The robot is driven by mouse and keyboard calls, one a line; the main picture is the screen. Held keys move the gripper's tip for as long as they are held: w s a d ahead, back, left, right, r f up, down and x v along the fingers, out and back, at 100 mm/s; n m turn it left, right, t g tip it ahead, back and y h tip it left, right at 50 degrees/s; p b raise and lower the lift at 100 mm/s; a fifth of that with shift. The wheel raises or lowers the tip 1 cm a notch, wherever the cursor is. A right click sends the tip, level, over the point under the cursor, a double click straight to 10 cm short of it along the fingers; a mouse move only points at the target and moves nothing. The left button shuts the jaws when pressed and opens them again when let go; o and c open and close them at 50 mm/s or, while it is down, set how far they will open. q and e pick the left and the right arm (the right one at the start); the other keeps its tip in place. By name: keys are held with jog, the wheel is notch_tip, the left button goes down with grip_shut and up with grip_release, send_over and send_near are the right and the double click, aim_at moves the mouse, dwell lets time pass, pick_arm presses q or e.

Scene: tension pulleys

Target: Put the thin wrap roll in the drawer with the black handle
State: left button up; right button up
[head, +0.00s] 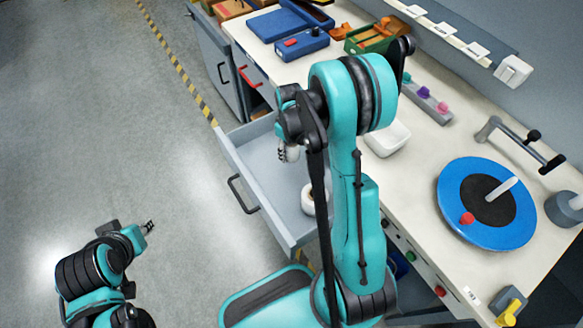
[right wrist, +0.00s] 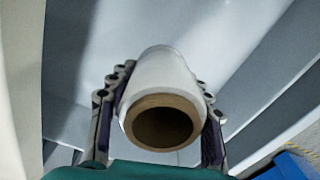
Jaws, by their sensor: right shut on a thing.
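The drawer with the black handle (head: 239,192) is pulled out from the bench, its grey inside partly hidden by my right arm. My right gripper (head: 285,153) is over the drawer's inner part. In the right wrist view, my right gripper (right wrist: 160,115) is shut on the thin wrap roll (right wrist: 166,78), a white roll with a brown cardboard core. Its open end faces the camera, with a finger on each side. A white ring-shaped thing (head: 307,200) is in the drawer, partly behind my arm. My left gripper (head: 148,227) is over the floor at lower left, its opening too small to tell.
The bench holds a blue turntable (head: 450,207), a white bowl (head: 388,139), a blue box (head: 302,44) and a grey strip with colored knobs (head: 427,104). A red-handled drawer (head: 250,80) lies farther back. The floor left of the drawer is clear.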

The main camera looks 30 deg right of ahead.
aim_at(290, 167)
notch_tip(290, 167, down, 8)
jog(key=b, duration=0.2)
jog(key=shift+w+r+b, duration=0.1)
jog(key=shift+r+b, duration=0.15)
jog(key=shift+b, duration=0.1)
jog(key=shift+f, duration=0.1)
jog(key=o, duration=1.2)
